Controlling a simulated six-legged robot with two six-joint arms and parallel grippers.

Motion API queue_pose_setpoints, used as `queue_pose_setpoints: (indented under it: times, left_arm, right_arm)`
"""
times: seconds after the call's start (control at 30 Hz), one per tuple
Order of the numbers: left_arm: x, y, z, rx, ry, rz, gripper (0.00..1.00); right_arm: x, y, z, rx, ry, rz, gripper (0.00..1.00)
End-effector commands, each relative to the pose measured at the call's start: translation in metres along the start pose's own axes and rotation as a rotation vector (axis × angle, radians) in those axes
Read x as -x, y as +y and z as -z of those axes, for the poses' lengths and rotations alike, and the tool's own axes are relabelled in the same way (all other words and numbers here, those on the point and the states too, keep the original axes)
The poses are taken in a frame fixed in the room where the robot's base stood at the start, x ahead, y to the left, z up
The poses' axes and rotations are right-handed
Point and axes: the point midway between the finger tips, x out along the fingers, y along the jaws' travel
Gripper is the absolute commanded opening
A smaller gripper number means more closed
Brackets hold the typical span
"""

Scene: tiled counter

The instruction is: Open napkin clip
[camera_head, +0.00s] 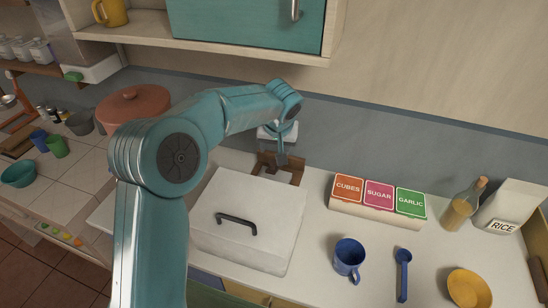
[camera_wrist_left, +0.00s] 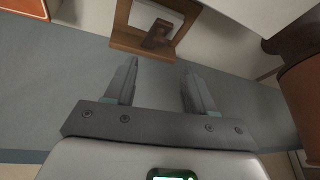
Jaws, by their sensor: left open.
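A brown wooden napkin holder (camera_head: 295,170) stands at the back of the counter, behind the white lidded box. In the left wrist view its wooden frame (camera_wrist_left: 121,22) surrounds white napkins (camera_wrist_left: 144,15), and a darker brown clip (camera_wrist_left: 157,35) lies over them. My left gripper (camera_head: 281,158) is over the holder in the head view, partly hiding it. In the left wrist view my left gripper (camera_wrist_left: 159,66) is open and empty, its fingertips pointing at the holder with a gap between them and the clip. My right gripper is not in view.
A white box with a black handle (camera_head: 248,205) is in front of the holder. To the right are a labelled CUBES, SUGAR, GARLIC box (camera_head: 375,211), a blue mug (camera_head: 348,257), a bottle (camera_head: 459,209) and a rice bag (camera_head: 508,209). A red-brown pot (camera_head: 134,105) is at left.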

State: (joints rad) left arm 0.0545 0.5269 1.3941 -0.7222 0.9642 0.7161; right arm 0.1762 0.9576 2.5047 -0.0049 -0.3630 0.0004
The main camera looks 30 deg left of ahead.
Motion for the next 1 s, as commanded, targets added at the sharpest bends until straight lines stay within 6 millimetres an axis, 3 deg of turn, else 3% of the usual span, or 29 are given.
queue_pose_setpoints:
  times: [0.2, 0.4, 0.6, 0.83, 0.87, 1.0]
  left_arm:
    - [-0.051, 0.001, 0.001, 0.0, -0.005, 0.001, 0.54]
    - [-0.086, 0.002, 0.003, 0.001, -0.002, 0.0, 0.54]
    - [-0.1, 0.002, 0.003, 0.0, 0.001, -0.001, 0.54]
    - [-0.101, 0.002, 0.003, 0.001, 0.001, -0.001, 0.54]
    - [-0.101, 0.002, 0.003, 0.001, 0.001, -0.001, 0.51]
    - [-0.101, 0.002, 0.003, 0.001, 0.0, -0.001, 0.05]
  right_arm:
    - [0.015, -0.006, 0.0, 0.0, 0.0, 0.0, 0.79]
    - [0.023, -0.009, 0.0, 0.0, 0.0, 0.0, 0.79]
    - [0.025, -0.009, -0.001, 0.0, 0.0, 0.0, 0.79]
    - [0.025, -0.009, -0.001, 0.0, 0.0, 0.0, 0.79]
    - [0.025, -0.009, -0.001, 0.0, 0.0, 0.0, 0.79]
    - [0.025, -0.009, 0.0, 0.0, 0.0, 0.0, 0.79]
